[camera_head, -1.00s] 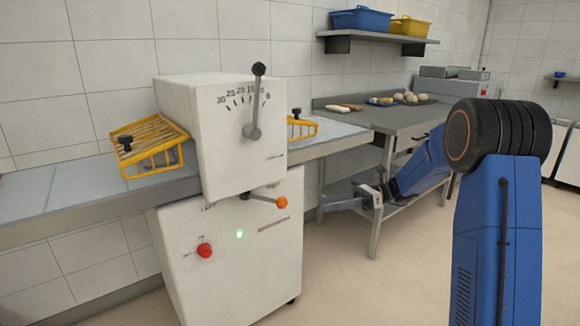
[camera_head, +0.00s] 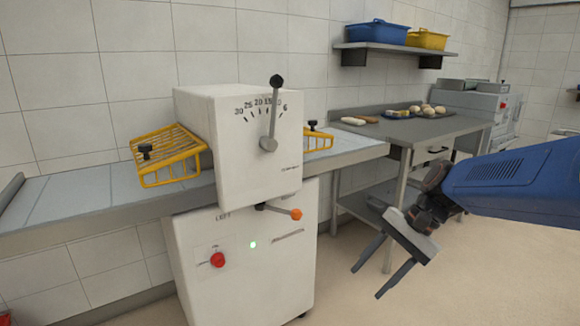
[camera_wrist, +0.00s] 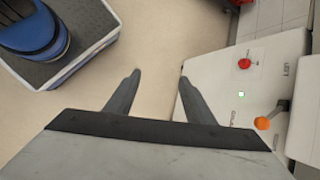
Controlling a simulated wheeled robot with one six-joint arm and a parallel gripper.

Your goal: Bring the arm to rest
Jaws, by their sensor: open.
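My gripper (camera_head: 368,283) is open and empty, held in the air in front of the steel table and to the right of the white machine's lower cabinet. Its two dark fingers point down and to the left, apart from everything. In the wrist view the fingers (camera_wrist: 158,85) stand wide apart with only floor between them. My blue arm reaches in from the right edge of the head view.
A white dough sheeter (camera_head: 240,150) has a dial lever (camera_head: 272,110), a yellow guard (camera_head: 168,157), a red button (camera_head: 217,260) and an orange-knobbed lever (camera_head: 295,214). A steel table (camera_head: 400,132) holds dough pieces. A shelf (camera_head: 390,47) carries blue and yellow bins. Floor at lower right is clear.

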